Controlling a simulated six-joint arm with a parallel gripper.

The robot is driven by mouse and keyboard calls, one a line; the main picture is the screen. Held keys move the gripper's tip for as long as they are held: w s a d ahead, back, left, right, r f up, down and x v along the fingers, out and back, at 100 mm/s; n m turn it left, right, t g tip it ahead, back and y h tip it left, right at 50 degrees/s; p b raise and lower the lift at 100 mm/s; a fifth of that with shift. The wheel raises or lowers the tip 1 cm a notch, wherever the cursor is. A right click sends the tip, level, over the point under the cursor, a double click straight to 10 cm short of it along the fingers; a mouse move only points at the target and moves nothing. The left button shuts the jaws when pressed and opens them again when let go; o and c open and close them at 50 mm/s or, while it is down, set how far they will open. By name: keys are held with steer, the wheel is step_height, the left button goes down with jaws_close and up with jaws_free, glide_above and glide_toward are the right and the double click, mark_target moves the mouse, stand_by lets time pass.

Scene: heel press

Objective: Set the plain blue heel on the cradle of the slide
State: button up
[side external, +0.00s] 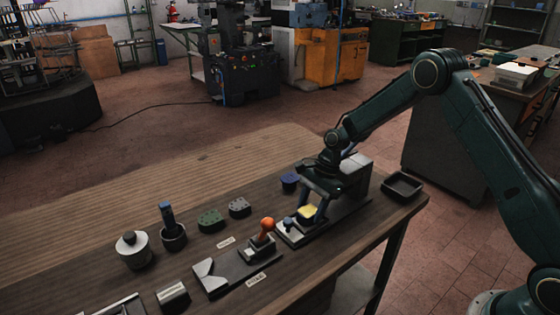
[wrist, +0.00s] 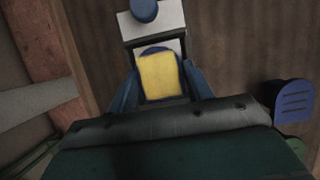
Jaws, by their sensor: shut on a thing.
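My gripper (side external: 313,211) is shut with its blue fingers on either side of a yellow-topped piece; it also shows in the wrist view (wrist: 160,88). A rounded blue edge, seemingly the plain blue heel (wrist: 154,50), shows at the far end under the yellow piece (wrist: 160,75). Most of the heel is hidden. It is over the pale slide (wrist: 157,26), which has a blue knob (wrist: 144,10) at its outer end. The cradle is largely covered, so I cannot tell whether the heel touches it.
A grooved blue heel (wrist: 292,100) lies beside the press; it also shows in the side view (side external: 290,182). An orange-knobbed lever (side external: 267,225), green piece (side external: 211,220) and grey piece (side external: 239,207) stand left. An empty black tray (side external: 403,186) is at the right edge.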

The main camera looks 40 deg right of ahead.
steer(key=shift+f, duration=0.1)
steer(key=o, duration=1.3)
steer(key=shift+f, duration=0.1)
steer(key=v, duration=1.4)
